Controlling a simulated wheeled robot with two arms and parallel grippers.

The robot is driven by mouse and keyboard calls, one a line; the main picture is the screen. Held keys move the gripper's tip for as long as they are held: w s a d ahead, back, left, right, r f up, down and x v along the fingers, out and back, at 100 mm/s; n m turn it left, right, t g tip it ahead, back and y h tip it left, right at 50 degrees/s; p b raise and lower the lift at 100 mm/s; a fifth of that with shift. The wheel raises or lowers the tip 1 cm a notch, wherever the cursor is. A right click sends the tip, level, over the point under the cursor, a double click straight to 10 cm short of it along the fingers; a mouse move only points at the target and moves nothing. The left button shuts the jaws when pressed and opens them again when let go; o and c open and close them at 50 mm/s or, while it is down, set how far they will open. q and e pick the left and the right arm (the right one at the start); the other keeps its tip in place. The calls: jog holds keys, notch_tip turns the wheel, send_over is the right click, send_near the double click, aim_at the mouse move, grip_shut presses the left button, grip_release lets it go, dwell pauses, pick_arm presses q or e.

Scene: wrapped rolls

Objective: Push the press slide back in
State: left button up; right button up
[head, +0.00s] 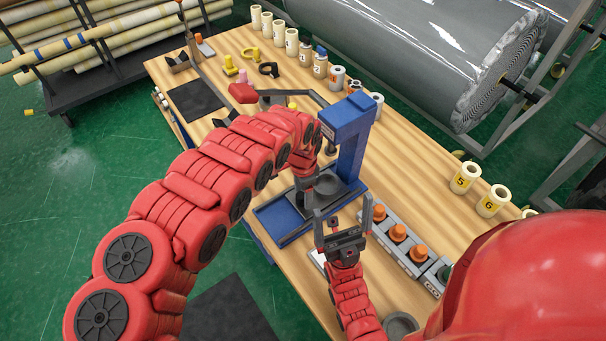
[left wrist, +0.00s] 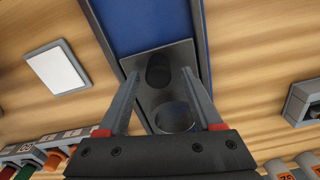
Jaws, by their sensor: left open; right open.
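The blue press (head: 350,130) stands on the table, with its base and channel (head: 275,222) reaching toward the lower left. The grey press slide (head: 327,186) sits at the press, partly hidden by my grippers in the head view. In the left wrist view the slide (left wrist: 140,62) is a grey plate in the blue channel, with a dark round hole and a shiny round cup. My left gripper (head: 304,200) points down over the slide; its fingers (left wrist: 160,85) are apart with nothing gripped. My right gripper (head: 342,218) is open and empty in front of the press, fingers pointing up the picture.
A grey block with orange plugs (head: 398,232) lies right of the press. Cream rolls (head: 467,176) stand near the table's right edge, with more rolls (head: 292,42) along the back. A black mat (head: 196,98) lies at the far left. A large wrapped roll (head: 430,50) is behind the table.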

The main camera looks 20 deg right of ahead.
pick_arm(q)
notch_tip(320, 180, up, 6)
jog(key=shift+w+f+b, duration=0.1)
jog(key=shift+f+b, duration=0.15)
jog(key=shift+b, duration=0.3)
notch_tip(320, 180, up, 11)
dwell(0.4)
